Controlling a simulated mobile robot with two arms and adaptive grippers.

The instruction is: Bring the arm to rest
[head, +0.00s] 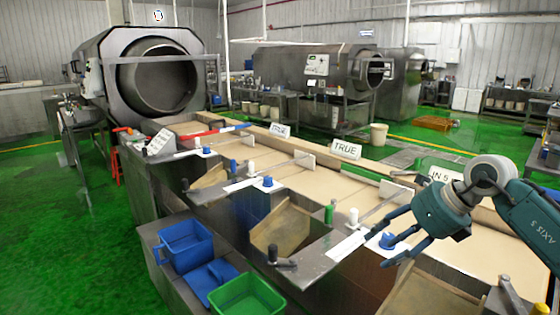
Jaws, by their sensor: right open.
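My right arm (525,210) comes in from the right edge. My right gripper (392,238) is open and empty. Its fingers point left and down over the near side of the sorting bench. A blue knob (388,240) on a white plate shows between or just behind the fingers; I cannot tell whether they touch it. My left gripper is not in the picture.
The long bench (310,185) has tan channels, paddles and signs such as "TRUE" (346,149). A large drum (160,80) stands behind. The green floor (60,220) at left is mostly clear.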

